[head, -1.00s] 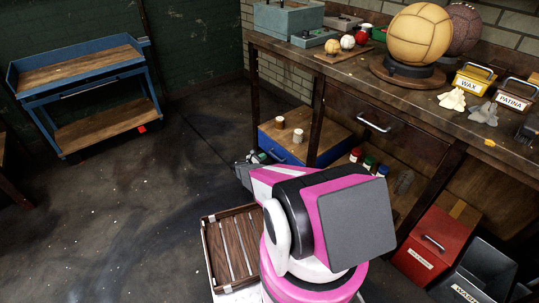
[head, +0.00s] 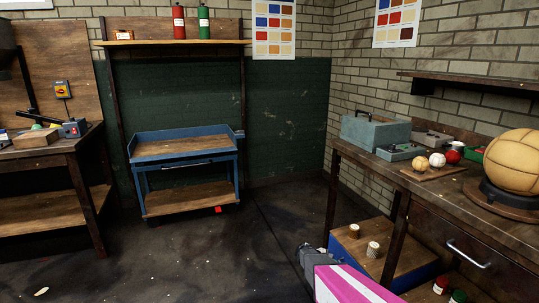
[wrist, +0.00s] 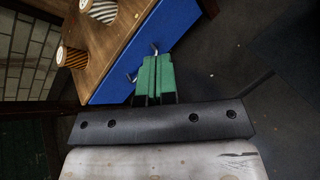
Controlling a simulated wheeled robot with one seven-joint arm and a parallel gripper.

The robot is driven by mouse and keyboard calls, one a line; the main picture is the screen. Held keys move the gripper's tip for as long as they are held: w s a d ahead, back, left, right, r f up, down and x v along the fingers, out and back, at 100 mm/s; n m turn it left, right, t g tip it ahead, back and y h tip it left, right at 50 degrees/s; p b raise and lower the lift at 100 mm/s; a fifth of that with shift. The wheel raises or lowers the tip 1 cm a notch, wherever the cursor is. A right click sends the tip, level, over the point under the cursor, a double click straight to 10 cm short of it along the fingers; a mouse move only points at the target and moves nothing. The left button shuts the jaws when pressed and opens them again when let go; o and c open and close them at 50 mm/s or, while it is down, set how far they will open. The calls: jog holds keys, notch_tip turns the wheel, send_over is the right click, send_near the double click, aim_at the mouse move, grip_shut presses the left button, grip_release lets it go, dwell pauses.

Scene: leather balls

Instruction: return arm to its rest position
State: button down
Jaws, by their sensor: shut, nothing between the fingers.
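My gripper (head: 304,250) shows in the head view at the lower middle, at the end of my magenta and white arm. It is partly hidden behind the arm and small in that view. In the wrist view my gripper (wrist: 153,78) shows its two green fingers side by side, shut with nothing between them. The fingers are close to the blue side of a low wood-topped box (wrist: 150,48) in that picture. I cannot tell whether they touch it.
The blue box (head: 385,250) bears two striped cylinders under the workbench (head: 440,197) at right. A large tan ball (head: 515,160) stands on the bench. A blue cart (head: 185,158) stands by the back wall. Another bench (head: 60,160) is at left. The middle floor is clear.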

jog(key=s+a+r+m+y, duration=0.6)
jog(key=s+r, duration=0.4)
jog(key=r, duration=0.1)
jog(key=s+a+r+m+y, duration=0.6)
jog(key=s+a+r, duration=0.1)
jog(key=s+r, duration=0.4)
jog(key=shift+s+r+m+y, duration=0.3)
jog(key=shift+r, duration=0.05)
jog(key=shift+a, duration=0.1)
